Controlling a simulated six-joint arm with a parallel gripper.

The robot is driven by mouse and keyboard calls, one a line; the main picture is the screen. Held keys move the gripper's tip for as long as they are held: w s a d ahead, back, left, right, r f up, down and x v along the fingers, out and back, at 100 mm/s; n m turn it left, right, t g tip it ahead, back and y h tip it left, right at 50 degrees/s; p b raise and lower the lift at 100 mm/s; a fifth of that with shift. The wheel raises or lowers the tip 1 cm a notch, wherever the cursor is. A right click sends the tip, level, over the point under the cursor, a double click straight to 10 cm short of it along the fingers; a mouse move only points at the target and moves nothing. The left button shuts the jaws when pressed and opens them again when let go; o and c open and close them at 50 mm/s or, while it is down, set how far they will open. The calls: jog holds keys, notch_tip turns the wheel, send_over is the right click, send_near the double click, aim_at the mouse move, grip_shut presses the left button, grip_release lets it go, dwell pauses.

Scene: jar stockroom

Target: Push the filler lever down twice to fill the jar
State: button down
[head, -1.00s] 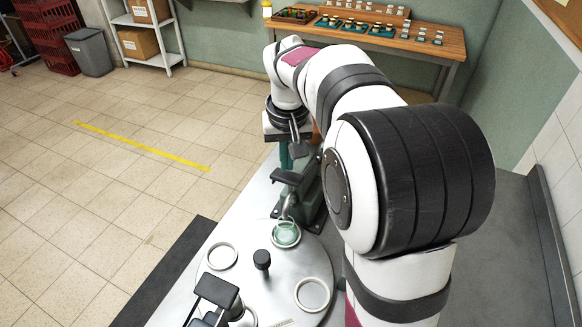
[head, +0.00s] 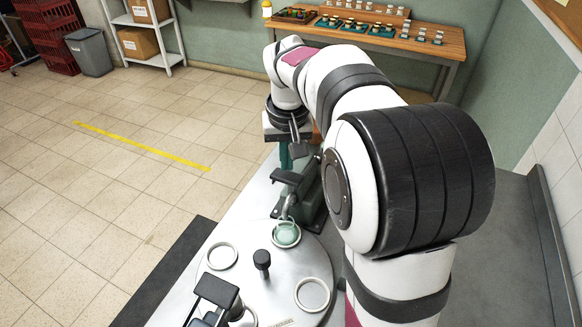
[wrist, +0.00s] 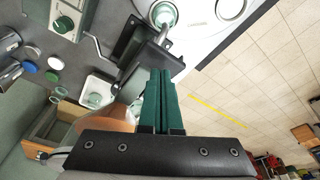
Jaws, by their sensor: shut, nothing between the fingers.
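The filler (head: 312,195) is a dark green machine beside the turntable, partly hidden by my arm. A small glass jar (head: 286,234) with pale green inside stands in a ring on the turntable, below the filler's spout; it also shows at the top of the wrist view (wrist: 163,14). My gripper (head: 286,158) is shut and empty, its green fingers pointing down at the filler. In the wrist view its fingertips (wrist: 159,72) overlap a dark block (wrist: 158,58) that seems to be the filler's lever. I cannot tell whether they touch it.
The round turntable (head: 240,290) has further rings and a dark central knob (head: 262,260). A black device (head: 213,295) stands at its near edge. In the wrist view a bent metal crank (wrist: 98,46), a white tray (wrist: 100,90) and loose lids lie to the left. Tiled floor is free at left.

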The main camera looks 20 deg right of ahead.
aim_at(285, 180)
jog(key=shift+s+a+f, duration=0.1)
jog(key=shift+f, duration=1.55)
jog(key=shift+s+a+f, duration=0.1)
jog(key=shift+f, duration=1.5)
jog(key=shift+r, duration=3.3)
jog(key=shift+s+a+f, duration=0.1)
jog(key=shift+f, duration=1.6)
jog(key=shift+s+a+f, duration=0.1)
jog(key=shift+f, duration=1.55)
